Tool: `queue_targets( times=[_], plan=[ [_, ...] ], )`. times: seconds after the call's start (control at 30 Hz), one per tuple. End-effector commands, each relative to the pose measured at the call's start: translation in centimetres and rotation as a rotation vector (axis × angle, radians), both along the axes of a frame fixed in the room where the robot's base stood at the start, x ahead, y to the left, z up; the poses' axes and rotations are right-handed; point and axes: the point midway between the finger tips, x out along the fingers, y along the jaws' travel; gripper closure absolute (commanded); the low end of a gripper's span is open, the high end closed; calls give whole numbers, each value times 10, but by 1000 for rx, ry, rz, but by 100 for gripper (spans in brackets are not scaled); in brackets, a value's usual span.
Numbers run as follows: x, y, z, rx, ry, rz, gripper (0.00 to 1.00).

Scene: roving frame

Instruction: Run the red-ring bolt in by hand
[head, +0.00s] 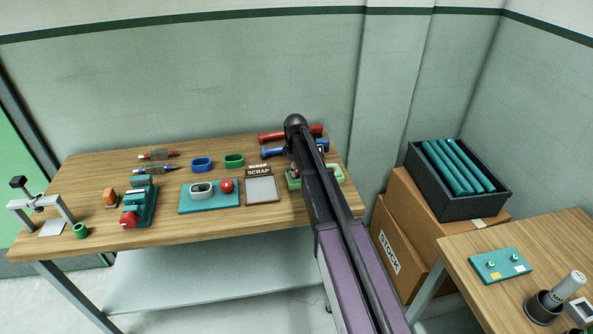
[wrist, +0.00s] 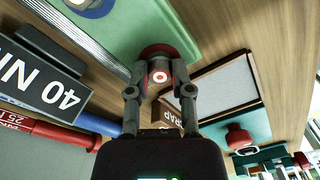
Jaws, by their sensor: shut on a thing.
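In the wrist view my gripper (wrist: 160,82) is shut on the red-ring bolt (wrist: 160,76), a round head with a red and white ring mark. A wider dark red rim shows behind the head. The bolt is at the edge of a green block (wrist: 185,35); I cannot tell how deep it sits. In the head view the green block (head: 293,183) stands at the right end of the long bench, partly behind my arm.
The scrap tray (head: 261,190) lies just left of the green block. Red (head: 273,137) and blue (head: 272,152) wrenches lie behind, near a 40 N sign (wrist: 45,90). A teal plate (head: 188,207) carries a red knob (head: 226,186). Cartons (head: 398,245) stand right of the bench.

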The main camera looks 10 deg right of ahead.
Motion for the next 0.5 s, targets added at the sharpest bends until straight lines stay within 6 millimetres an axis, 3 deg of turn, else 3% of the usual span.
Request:
queue_targets(
  times=[0.5],
  plan=[
    [-1, 0, 0, 1, 1, -489, 100]
  ],
)
